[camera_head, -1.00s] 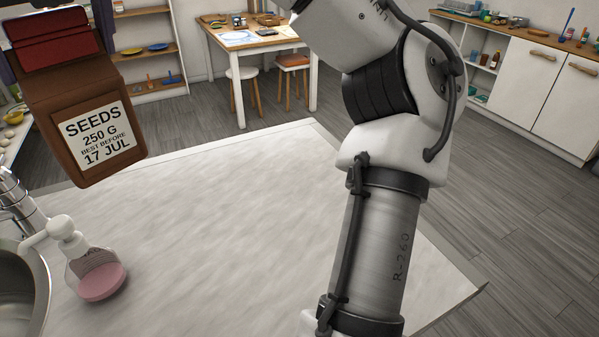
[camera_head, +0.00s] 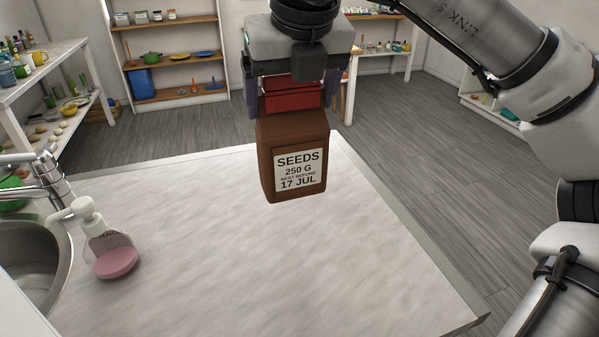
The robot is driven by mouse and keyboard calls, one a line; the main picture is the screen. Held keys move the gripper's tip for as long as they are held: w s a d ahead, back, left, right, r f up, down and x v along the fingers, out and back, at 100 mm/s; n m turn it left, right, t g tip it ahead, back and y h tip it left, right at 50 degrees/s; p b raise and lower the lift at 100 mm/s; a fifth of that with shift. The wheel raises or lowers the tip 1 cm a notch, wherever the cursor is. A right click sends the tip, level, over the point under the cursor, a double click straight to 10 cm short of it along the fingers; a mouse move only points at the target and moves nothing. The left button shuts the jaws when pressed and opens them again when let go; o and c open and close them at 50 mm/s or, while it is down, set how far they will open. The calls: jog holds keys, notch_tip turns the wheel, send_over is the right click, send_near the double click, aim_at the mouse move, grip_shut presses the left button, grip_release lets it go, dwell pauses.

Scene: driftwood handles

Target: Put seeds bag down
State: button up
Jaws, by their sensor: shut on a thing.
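The seeds bag (camera_head: 293,150) is a brown bag with a white label and a red top. My gripper (camera_head: 292,92) is above it and shut on its red top. The bag hangs upright over the far part of the pale countertop (camera_head: 250,265). Its underside is hidden, and I cannot tell for sure how far it is above the surface.
A soap dispenser (camera_head: 108,245) with pink liquid stands at the left beside the sink (camera_head: 35,265) and its tap (camera_head: 45,170). The middle and right of the countertop are bare. A shelf unit (camera_head: 175,60) stands behind.

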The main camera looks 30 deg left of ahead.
aim_at(295, 173)
jog(key=f, duration=0.7)
jog(key=shift+w+d+f+p, duration=0.1)
jog(key=shift+d+f+p, duration=0.1)
jog(key=shift+f+p, duration=0.45)
jog(key=shift+f, duration=2.1)
jog(key=shift+f, duration=0.2)
jog(key=o, duration=1.4)
jog(key=shift+r, duration=0.1)
jog(key=shift+c, duration=0.2)
